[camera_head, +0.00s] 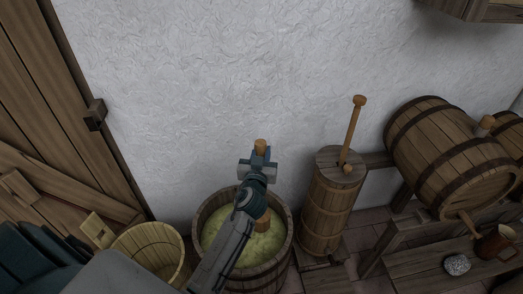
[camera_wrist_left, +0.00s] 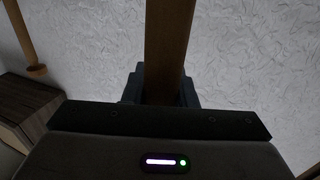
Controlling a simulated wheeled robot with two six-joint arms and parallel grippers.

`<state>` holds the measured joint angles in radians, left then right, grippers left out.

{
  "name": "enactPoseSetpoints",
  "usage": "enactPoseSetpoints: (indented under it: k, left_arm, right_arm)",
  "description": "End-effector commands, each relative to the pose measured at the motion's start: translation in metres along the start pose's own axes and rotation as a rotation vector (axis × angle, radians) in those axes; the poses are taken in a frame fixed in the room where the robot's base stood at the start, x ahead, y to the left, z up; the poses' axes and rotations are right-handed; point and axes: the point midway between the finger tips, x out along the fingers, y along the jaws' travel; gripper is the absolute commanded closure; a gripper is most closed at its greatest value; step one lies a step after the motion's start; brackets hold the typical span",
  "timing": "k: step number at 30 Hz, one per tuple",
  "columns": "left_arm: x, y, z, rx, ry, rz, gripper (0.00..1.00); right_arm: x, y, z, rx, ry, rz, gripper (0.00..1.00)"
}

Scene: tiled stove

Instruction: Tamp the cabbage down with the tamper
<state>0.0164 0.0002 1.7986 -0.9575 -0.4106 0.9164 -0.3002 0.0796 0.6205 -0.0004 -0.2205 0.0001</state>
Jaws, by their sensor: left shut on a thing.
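The tamper (camera_head: 261,145) is a wooden pole held roughly upright over the tub. Its handle also fills the middle of the left wrist view (camera_wrist_left: 168,45). My left gripper (camera_head: 258,166) is shut around the handle a little below its top. Part of the tamper's lower end shows beside my arm, over the cabbage. I cannot tell whether it presses on the cabbage. The shredded cabbage (camera_head: 266,244) is pale green and lies inside a round wooden tub (camera_head: 284,262). My arm hides part of the tub and cabbage. My right gripper is not in view.
A wooden churn (camera_head: 326,207) with an upright plunger (camera_head: 353,125) stands right of the tub. A pale bucket (camera_head: 150,246) stands to the left. Barrels (camera_head: 440,150) on a stand, a jug (camera_head: 494,243) and a stone (camera_head: 457,265) are at right. A white wall (camera_head: 230,80) rises behind.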

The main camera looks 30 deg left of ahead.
Motion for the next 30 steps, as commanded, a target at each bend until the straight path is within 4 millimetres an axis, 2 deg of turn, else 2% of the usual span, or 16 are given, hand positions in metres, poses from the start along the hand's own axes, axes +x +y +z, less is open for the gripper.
enactPoseSetpoints:
  k: [1, 6, 12, 16, 30]
  left_arm:
    - [0.0, 0.0, 0.012, 0.0, 0.004, 0.001, 1.0]
    - [0.0, 0.0, 0.036, -0.001, 0.005, 0.001, 1.0]
    - [0.0, 0.0, 0.055, 0.0, 0.005, 0.001, 1.0]
    - [0.0, 0.0, 0.061, -0.001, 0.005, 0.001, 1.0]
    - [0.0, 0.0, 0.063, 0.0, 0.005, 0.001, 1.0]
  right_arm:
    - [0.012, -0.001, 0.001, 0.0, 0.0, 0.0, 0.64]
    - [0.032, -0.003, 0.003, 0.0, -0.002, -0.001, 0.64]
    - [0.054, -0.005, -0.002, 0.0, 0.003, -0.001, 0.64]
    - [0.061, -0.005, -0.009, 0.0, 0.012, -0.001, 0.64]
    - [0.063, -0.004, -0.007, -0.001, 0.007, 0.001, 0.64]
